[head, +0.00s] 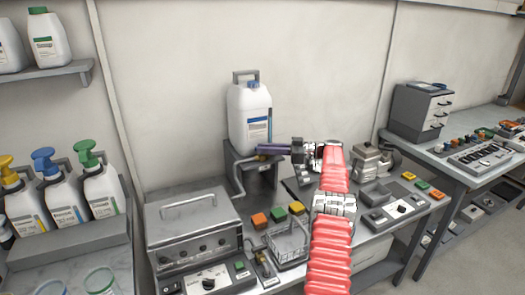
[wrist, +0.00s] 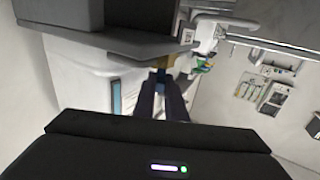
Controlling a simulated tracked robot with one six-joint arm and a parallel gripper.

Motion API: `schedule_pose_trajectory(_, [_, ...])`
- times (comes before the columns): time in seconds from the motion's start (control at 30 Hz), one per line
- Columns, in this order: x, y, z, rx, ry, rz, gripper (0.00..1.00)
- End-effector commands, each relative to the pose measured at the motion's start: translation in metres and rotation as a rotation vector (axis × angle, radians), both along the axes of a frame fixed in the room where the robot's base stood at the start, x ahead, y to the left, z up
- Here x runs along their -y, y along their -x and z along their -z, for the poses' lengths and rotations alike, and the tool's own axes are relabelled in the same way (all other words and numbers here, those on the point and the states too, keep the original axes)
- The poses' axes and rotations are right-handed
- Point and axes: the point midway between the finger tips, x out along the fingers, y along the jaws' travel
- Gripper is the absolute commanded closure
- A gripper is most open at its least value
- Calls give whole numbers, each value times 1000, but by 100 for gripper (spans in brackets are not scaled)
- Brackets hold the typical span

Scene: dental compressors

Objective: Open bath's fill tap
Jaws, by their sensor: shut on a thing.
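A white canister (head: 250,115) with a blue and white label stands on a grey stand (head: 240,165) at the wall. A bent pipe (head: 237,182) runs down beside the stand. My gripper (head: 262,150) reaches in from the right at the canister's foot, with its dark fingers level. In the wrist view, my gripper (wrist: 161,82) is shut on a small blue part, likely the fill tap's handle (wrist: 160,75), by a brass-coloured piece (wrist: 164,61). The fingers hide most of the tap, so its turn position cannot be told. The canister also shows in the wrist view (wrist: 85,68).
A grey metal box with a lid handle (head: 195,222) stands front left. A wire basket (head: 288,243) and coloured blocks (head: 278,215) lie below my gripper. Pump bottles (head: 62,195) stand at the left. A metal device (head: 370,160) is right of my arm.

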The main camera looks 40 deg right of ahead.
Motion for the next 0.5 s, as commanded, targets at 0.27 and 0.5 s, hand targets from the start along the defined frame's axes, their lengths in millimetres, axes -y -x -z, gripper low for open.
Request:
schedule_pose_trajectory(0.27, [6, 1, -1, 3, 1, 16, 79])
schedule_pose_trajectory(0.5, [3, 0, -1, 1, 1, 10, 70])
